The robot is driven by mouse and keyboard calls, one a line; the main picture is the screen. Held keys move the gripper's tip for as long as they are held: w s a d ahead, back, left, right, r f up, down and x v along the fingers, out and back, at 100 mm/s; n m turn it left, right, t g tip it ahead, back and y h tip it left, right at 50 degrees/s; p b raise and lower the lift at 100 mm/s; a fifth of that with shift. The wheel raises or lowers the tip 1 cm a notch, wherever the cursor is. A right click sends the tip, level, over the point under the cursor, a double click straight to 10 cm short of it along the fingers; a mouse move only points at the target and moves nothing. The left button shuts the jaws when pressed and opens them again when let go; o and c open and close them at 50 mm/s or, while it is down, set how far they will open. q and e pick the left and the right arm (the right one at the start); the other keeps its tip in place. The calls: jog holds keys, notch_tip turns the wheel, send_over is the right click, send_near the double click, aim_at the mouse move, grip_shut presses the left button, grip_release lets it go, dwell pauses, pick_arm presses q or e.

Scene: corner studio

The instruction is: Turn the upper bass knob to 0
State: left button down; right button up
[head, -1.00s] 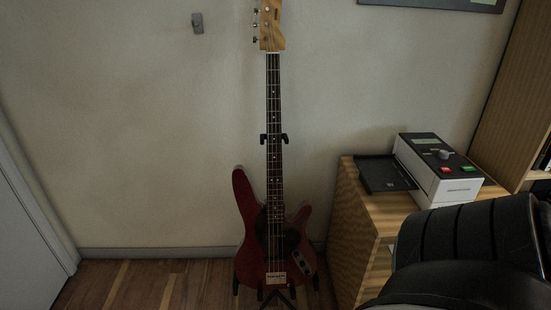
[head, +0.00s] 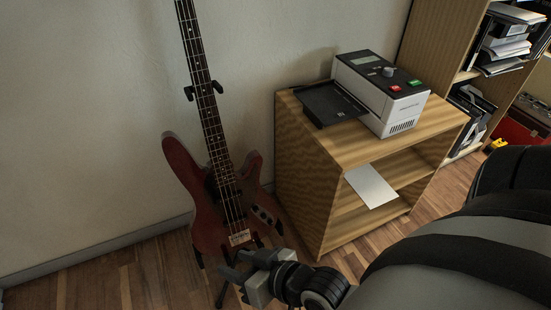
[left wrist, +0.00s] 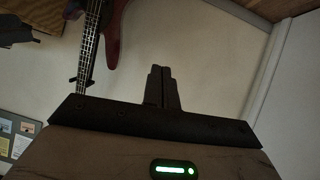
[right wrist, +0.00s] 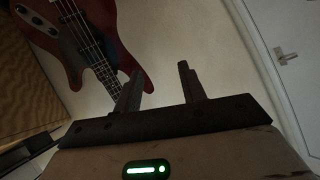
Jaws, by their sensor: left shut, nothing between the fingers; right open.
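The red bass (head: 184,178) leans upright on a stand against the wall in the head view. Its control plate (head: 263,215), with small dark knobs, is on the lower right of the body; single knobs are too small to read. The plate also shows at the upper left of the right wrist view (right wrist: 29,27). My right gripper (head: 238,272) is open and empty, in front of and below the bass body in the head view, apart from the knobs. My left gripper (left wrist: 162,88) is shut and empty, with part of the bass (left wrist: 114,25) behind it at the upper left.
A wooden cabinet (head: 300,165) stands right of the bass, with a black tray (head: 330,103) and a white device (head: 368,92) on top. A bookshelf (head: 425,45) is farther right. Wood floor (head: 120,280) is clear at the lower left.

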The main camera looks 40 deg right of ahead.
jog(key=w+f+m+t+b, duration=0.2)
jog(key=w+f+m+b, duration=0.1)
jog(key=f+m+b, duration=0.25)
pick_arm(q)
jog(key=w+d+f+t+h+b, duration=0.1)
jog(key=d+f+h+b, duration=0.15)
jog(key=f+b, duration=0.45)
jog(key=w+d+f+t+h+b, duration=0.1)
jog(key=d+f+t+h+b, duration=0.2)
jog(key=b, duration=0.9)
pick_arm(e)
jog(key=m+h+b, duration=0.4)
jog(key=m+h, duration=0.4)
jog(key=m, duration=2.3)
send_near(257, 211)
jog(key=b+x, duration=0.3)
jog(key=x, duration=0.4)
jog(key=shift+w+d, duration=0.1)
jog(key=shift+w, duration=0.25)
pick_arm(q)
notch_tip(257, 211, up, 9)
jog(key=w+m+t+h, duration=0.2)
jog(key=m+t+h, duration=0.1)
jog(key=m+t, duration=0.1)
jog(key=shift+m+h, duration=0.35)
jog(key=shift+m, duration=0.25)
jog(key=shift+d+r, duration=0.1)
pick_arm(e)
jog(key=shift+c, duration=0.3)
